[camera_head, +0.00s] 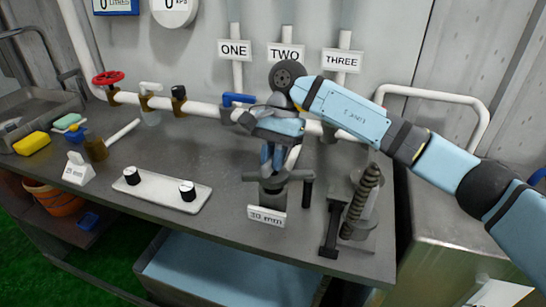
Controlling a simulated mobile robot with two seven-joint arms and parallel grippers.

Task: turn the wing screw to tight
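The wing screw (278,177) looks like the dark piece with side wings on a dark block at the front middle of the bench. A small white label (266,215) stands in front of it, its text too small to read surely. My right gripper (272,168) points down from above, its blue fingertips at or just over the top of the dark piece. The fingers are close together. Whether they touch or grip the piece is hidden by the angle. My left gripper is not in view.
A dark clamp-like device with a coiled spring (361,203) stands just right. A white plate with two knobs (160,190) lies left. A pipe with a red handwheel (107,78) and a blue-handled valve (238,99) runs behind. The bench's front edge is close.

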